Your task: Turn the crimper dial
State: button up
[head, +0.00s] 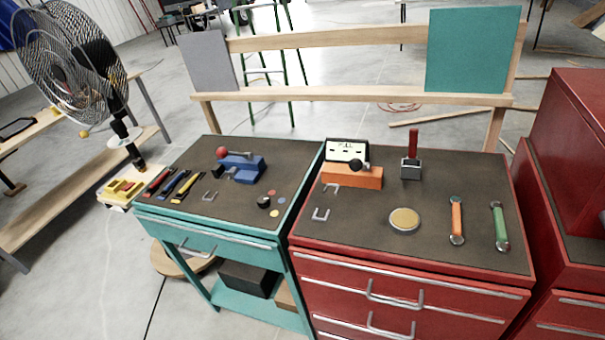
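An orange block device (352,178) stands at the back left of the red cabinet's top. A white panel with black markings (346,151) rises behind it, and a round black knob (355,165) sits at its front. A blue bench tool (244,166) with a red ball-ended lever (222,152) stands on the teal cabinet. A small black round piece (264,202) lies in front of it. I cannot tell which of these is the crimper dial. My gripper is not in view.
The red cabinet's dark top (365,223) also holds a gold disc (404,219), a red-handled lever (411,155), and orange (456,220) and green (500,225) handled tools. Pliers (187,188) lie on the teal cabinet. A fan (75,65) stands left; a taller red cabinet (575,130) stands right.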

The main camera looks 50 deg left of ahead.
aim_at(263, 202)
jog(key=u, duration=0.5)
jog(key=i, duration=1.5)
jog(key=u, duration=0.8)
jog(key=k, duration=0.85)
jog(key=u, duration=0.25)
jog(key=i, duration=0.9)
jog(key=z, duration=0.1)
